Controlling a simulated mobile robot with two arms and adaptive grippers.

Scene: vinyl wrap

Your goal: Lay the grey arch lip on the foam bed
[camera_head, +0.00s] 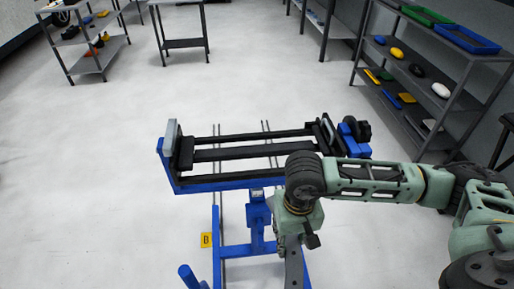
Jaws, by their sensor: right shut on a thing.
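A blue stand (218,183) with black crossbars (250,154) stands in the middle of the floor. Light grey pads sit at its left end (171,134) and right end (328,131). My right gripper (293,258) hangs from the green wrist, in front of the stand's right half. Its fingertips are not clear. It is shut on a grey strip (293,274) with dark dots that runs down past the bottom edge; I cannot tell whether this is the arch lip. No foam bed is clearly recognisable. My left gripper is not in view.
A shelf rack (408,77) with coloured trays and small objects stands at the right. Another shelf (92,58) stands at the upper left, with a small table (184,43) beside it. A yellow marker B (206,240) is near the stand's base. The left floor is clear.

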